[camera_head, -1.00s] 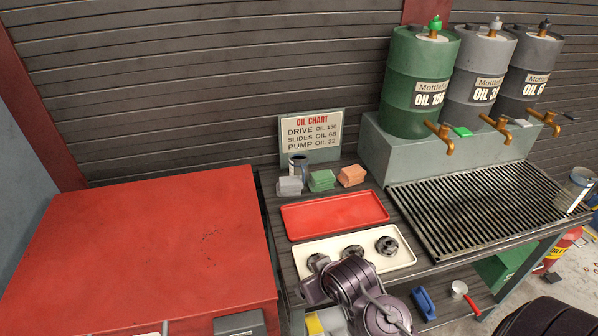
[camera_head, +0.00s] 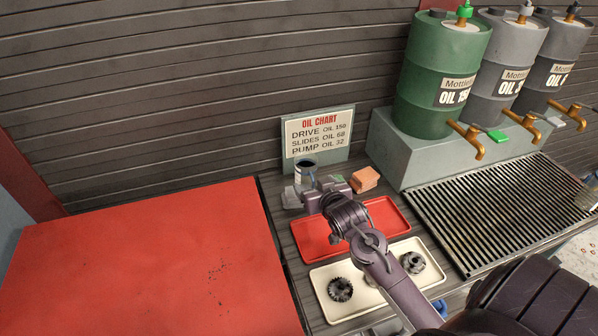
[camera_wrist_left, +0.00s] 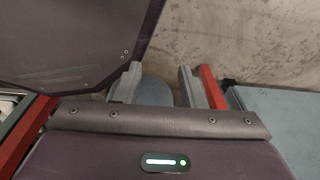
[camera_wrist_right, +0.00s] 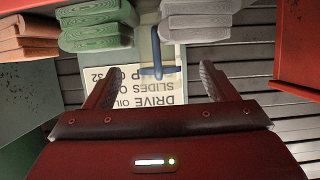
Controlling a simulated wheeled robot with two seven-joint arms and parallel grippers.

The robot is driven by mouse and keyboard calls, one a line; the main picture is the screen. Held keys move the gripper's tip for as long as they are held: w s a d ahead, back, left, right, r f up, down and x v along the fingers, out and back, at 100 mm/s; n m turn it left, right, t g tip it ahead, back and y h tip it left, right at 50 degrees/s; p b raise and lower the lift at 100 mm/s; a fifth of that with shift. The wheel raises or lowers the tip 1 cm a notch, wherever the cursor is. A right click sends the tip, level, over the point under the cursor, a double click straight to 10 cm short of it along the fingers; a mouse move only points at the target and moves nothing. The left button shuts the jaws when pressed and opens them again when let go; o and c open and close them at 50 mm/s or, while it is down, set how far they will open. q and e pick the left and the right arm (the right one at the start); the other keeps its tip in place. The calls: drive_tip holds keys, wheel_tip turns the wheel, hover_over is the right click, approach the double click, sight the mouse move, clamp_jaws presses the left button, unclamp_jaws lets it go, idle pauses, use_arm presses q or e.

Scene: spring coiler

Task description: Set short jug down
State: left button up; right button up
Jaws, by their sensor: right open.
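A jug (camera_head: 306,171) with a dark inside and a blue handle stands upright in front of the oil chart at the back of the bench. In the right wrist view its blue handle (camera_wrist_right: 156,58) shows between my fingertips, with clear gaps on both sides. My right gripper (camera_head: 318,192) is open and empty, just in front of the jug; it also shows in the right wrist view (camera_wrist_right: 157,75). My left gripper (camera_wrist_left: 160,78) is open and empty over the floor, outside the head view. A second vessel (camera_head: 586,197) stands at the grate's right end, cut by the picture edge.
Grey, green (camera_wrist_right: 98,22) and orange cloth stacks (camera_head: 365,179) sit beside the jug. A red tray (camera_head: 385,213) and a cream tray (camera_head: 330,309) with gears lie in front. The drain grate (camera_head: 490,210) is mostly bare. A red cabinet top (camera_head: 140,265) is at left.

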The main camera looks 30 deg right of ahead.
sight(311, 176)
drive_tip(key=shift+w+d, duration=0.2)
drive_tip(key=shift+w, duration=0.3)
drive_tip(key=shift+w+d+f+p, duration=0.1)
drive_tip(key=shift+w+d+p, duration=0.1)
drive_tip(key=shift+w, duration=0.2)
drive_tip(key=shift+w+d+p, duration=0.1)
drive_tip(key=shift+w+p, duration=0.05)
drive_tip(key=shift+w, duration=0.25)
drive_tip(key=x, duration=0.3)
drive_tip(key=shift+w+p, duration=0.3)
drive_tip(key=shift+w, duration=0.05)
drive_tip(key=shift+w+f, duration=0.1)
drive_tip(key=shift+w, duration=0.15)
use_arm(q)
drive_tip(key=shift+s+r, duration=0.6)
drive_tip(key=shift+s, duration=0.35)
use_arm(e)
drive_tip(key=c, duration=1.2)
drive_tip(key=shift+c, duration=0.2)
